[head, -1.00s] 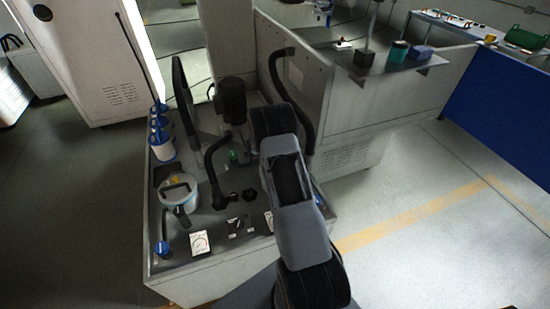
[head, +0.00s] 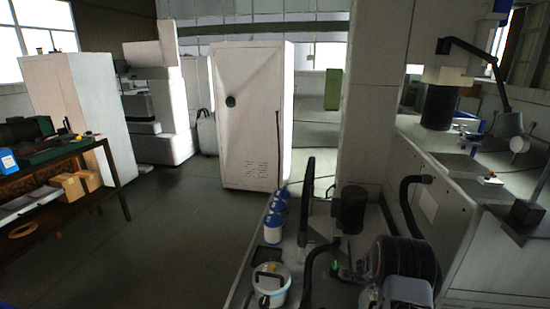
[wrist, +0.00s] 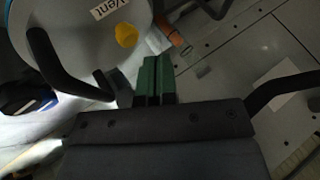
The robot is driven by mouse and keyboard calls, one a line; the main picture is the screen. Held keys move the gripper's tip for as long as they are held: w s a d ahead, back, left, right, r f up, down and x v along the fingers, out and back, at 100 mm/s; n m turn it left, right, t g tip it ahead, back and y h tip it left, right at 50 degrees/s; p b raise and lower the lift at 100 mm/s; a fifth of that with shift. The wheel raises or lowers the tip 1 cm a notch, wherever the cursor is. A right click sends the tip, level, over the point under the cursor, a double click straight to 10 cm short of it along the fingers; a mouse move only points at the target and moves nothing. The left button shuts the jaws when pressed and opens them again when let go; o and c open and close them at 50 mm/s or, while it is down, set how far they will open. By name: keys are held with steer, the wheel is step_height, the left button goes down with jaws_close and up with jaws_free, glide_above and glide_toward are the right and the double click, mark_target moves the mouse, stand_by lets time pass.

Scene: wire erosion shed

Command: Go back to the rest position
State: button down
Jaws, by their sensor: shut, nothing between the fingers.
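My gripper (wrist: 155,78) shows in the wrist view with its two green fingers shut together and nothing between them. It points over a light surface close to a round pale container (wrist: 75,35) with a "Vent" label and a yellow cap (wrist: 126,34). I cannot tell whether the fingers touch anything. In the head view, part of my arm (head: 402,290) is at the lower right, above the bench top.
The bench carries a white bucket (head: 270,286), several blue-and-white canisters (head: 273,229), a dark motor (head: 351,209) and black hoses. A white cabinet (head: 252,120) stands behind. A shelf table (head: 60,185) is at the left. The floor (head: 165,235) between is clear.

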steer(key=s+a+r+n+y, duration=0.2)
steer(key=a+r+n+y, duration=0.25)
steer(key=a, duration=0.35)
steer(key=s+a+r+n+y, duration=0.35)
steer(key=a+r+n, duration=0.2)
steer(key=a, duration=0.25)
steer(key=s+a+r+n, duration=0.4)
steer(key=s+r+n, duration=0.1)
steer(key=s+r, duration=0.4)
steer(key=s+a+r+n+h, duration=0.1)
steer(key=s+a+r+n, duration=0.4)
steer(key=s+r, duration=0.5)
steer(key=shift+s+r+n, duration=0.2)
steer(key=shift+s+n, duration=0.3)
steer(key=shift+s, duration=1.2)
